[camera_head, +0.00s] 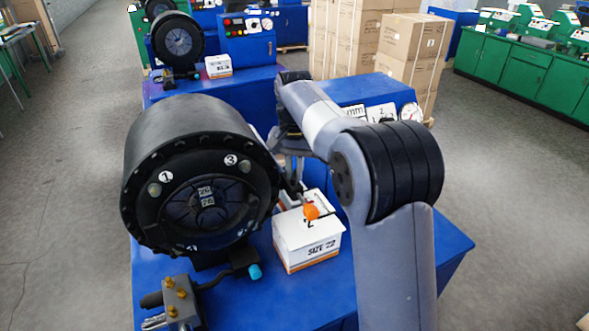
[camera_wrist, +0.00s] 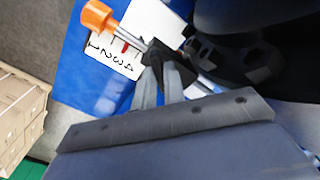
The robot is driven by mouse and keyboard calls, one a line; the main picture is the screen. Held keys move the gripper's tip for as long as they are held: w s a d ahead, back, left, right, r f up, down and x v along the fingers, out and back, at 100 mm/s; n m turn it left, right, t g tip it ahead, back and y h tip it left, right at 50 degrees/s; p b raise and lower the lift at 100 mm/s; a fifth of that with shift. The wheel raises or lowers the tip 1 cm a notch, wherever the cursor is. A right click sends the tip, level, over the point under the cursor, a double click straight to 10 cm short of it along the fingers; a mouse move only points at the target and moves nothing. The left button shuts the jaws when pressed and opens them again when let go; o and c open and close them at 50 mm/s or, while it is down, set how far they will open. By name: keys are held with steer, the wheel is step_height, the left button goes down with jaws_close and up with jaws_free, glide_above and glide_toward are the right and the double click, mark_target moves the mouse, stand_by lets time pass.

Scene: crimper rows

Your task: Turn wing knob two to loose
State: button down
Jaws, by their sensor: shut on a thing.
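In the wrist view my gripper (camera_wrist: 166,72) has its two pale fingers shut on a dark winged knob (camera_wrist: 160,56) on a metal rod. I take this to be wing knob two, but no number shows on the knob itself. The rod carries an orange end (camera_wrist: 97,17), which also shows in the head view (camera_head: 311,211). In the head view my arm partly hides the gripper and the knob, and the knob's turn angle cannot be told.
The black round crimper head (camera_head: 200,125) stands close left of my gripper. A white box marked SIZE 22 (camera_head: 308,243) sits on the blue bench (camera_head: 275,300). A valve block with brass knobs (camera_head: 178,298) is at the front. Open floor lies left.

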mark_target(294, 174)
steer(key=n, duration=0.3)
steer(key=shift+n, duration=2.2)
steer(key=c, duration=1.5)
jaws_free()
step_height(294, 174, up, 11)
steer(key=shift+f, duration=0.1)
